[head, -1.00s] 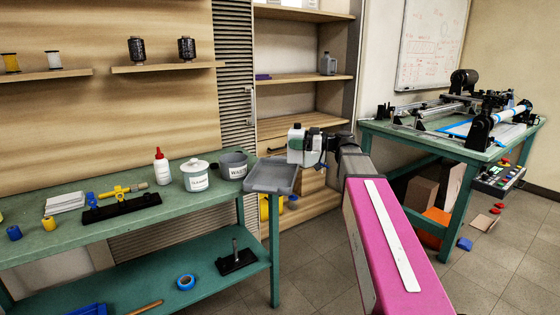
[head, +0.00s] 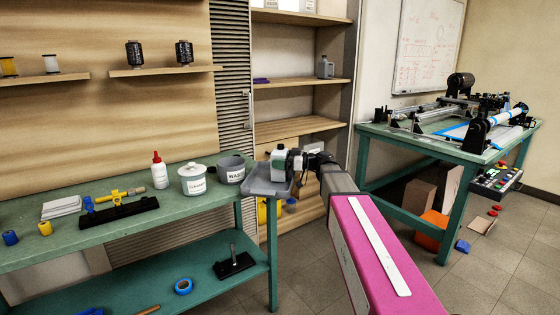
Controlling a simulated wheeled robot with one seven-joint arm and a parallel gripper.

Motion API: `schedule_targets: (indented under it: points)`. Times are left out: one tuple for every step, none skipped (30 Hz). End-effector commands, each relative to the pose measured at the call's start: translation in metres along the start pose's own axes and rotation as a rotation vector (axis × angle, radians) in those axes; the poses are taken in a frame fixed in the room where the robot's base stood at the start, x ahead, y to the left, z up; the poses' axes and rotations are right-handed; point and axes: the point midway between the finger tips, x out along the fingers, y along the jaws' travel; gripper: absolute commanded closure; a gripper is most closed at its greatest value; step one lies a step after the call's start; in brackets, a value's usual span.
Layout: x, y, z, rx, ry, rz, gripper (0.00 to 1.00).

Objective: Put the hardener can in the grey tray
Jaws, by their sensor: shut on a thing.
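The hardener can, a small white can with a green part (head: 278,166), is held by my gripper (head: 293,159) at the right end of the green bench. My gripper is shut on it from the right. The grey tray (head: 256,188) sits at the bench's right corner. The can is over the right part of the tray, low near its rim. I cannot tell whether the can's base touches the tray floor. The gripper and can hide part of the tray's right side.
A grey waste tub (head: 232,171) and a white lidded cleaner pot (head: 193,181) stand left of the tray. A red-capped bottle (head: 160,172) is further left. Open shelves (head: 300,128) rise behind. A second green table (head: 440,145) with machinery stands to the right.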

Motion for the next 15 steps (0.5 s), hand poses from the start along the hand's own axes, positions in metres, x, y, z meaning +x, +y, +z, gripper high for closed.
schedule_targets:
  points:
    - [-0.0001,0.0,-0.0007,0.0,0.002,0.0,0.49]
    - [-0.0001,0.0,-0.0009,0.0,0.002,0.0,0.49]
    - [-0.0001,0.0,-0.001,0.0,0.002,0.0,0.49]
    - [-0.0001,0.0,-0.0011,0.0,0.002,0.0,0.49]
    - [-0.0001,0.0,-0.0011,0.0,0.002,0.0,0.49]
    - [-0.0001,0.0,-0.0007,0.0,0.002,0.0,0.49]
    - [-0.0001,0.0,-0.0002,0.0,0.002,0.0,0.49]
    - [-0.0001,0.0,0.0006,0.0,0.002,0.0,0.49]
    - [-0.0001,0.0,0.0013,0.0,0.001,0.0,0.03]
    - [-0.0001,0.0,0.0011,0.0,0.001,0.0,0.0]
    - [-0.0001,0.0,0.0011,0.0,0.001,0.0,0.0]
    - [-0.0001,0.0,0.001,0.0,0.001,0.0,0.0]
    - [-0.0001,0.0,0.001,0.0,0.001,0.0,0.0]
    - [-0.0001,0.0,0.001,0.0,0.001,0.0,0.0]
    - [-0.0001,0.0,0.001,0.0,0.001,0.0,0.0]
